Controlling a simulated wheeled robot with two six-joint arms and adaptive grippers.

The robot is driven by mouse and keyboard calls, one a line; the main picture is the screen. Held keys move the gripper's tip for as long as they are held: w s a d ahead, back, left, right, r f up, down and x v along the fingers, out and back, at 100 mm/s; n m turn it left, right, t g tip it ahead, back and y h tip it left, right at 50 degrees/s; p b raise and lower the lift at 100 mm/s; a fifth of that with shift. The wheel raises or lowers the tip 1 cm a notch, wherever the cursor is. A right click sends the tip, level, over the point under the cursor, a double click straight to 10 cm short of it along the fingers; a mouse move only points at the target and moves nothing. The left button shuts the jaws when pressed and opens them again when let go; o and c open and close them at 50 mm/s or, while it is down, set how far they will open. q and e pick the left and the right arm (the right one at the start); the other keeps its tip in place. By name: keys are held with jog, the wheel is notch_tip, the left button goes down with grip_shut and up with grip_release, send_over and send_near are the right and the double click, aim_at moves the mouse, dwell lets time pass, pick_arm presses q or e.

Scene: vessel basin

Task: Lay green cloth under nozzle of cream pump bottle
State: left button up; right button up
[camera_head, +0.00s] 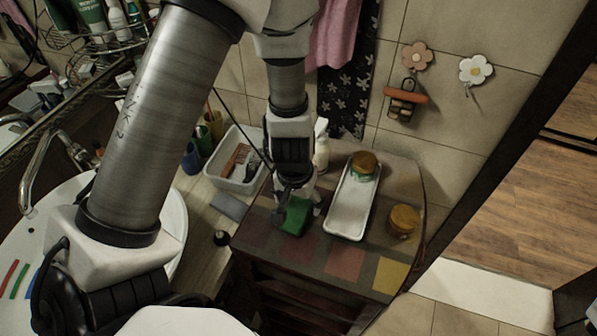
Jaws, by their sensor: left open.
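My left gripper (293,196) points down over the wooden cabinet top, with its open jaws directly above the green cloth (295,217). The cloth is a small folded or bunched piece lying on the cabinet top, its upper edge partly covered by the gripper. I cannot tell whether the fingers touch it. A cream bottle (321,150) stands just behind and to the right of the gripper, partly hidden by it; its nozzle is not clear. My right gripper is not in view.
A white tray (340,224) with a round green-and-brown item (364,165) lies right of the cloth. A yellow-brown jar (403,221) stands further right. A white basket (228,182) with brushes is at left. The cabinet's front strip, with coloured squares, is clear.

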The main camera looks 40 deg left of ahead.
aim_at(296, 212)
pick_arm(q)
notch_tip(296, 212, up, 10)
jog(key=s+p, duration=0.1)
jog(key=p, duration=0.5)
jog(key=shift+s+d, duration=0.15)
jog(key=shift+f, duration=0.15)
